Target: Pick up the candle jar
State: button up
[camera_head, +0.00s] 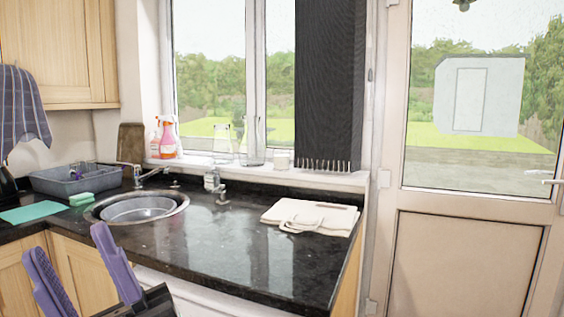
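A small whitish jar (281,160), which looks like the candle jar, stands upright on the windowsill (320,180), right of two clear glass vessels. My gripper (68,243) is at the lower left, with two purple ridged fingers pointing up and spread apart. Nothing shows between the fingers. The gripper is in the foreground, well to the left of the jar and apart from it.
Glass vessels (254,143) stand close left of the jar, spray bottles (167,138) farther left. A dark blind (328,80) hangs to its right. A sink (138,209) is left.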

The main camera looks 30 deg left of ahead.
aim_at(281, 156)
jog(key=z, duration=0.45)
jog(key=i+l+z, duration=0.1)
jog(key=i+z, duration=0.3)
jog(key=i+u, duration=0.3)
jog(key=i, duration=1)
jog(key=i+z, duration=0.35)
jog(key=i, duration=0.15)
jog(key=i+z, duration=0.4)
jog(key=i+u, duration=0.1)
jog(key=i, duration=0.3)
jog(key=i+l+u, duration=0.15)
jog(key=i, duration=0.25)
jog(key=u, duration=1.3)
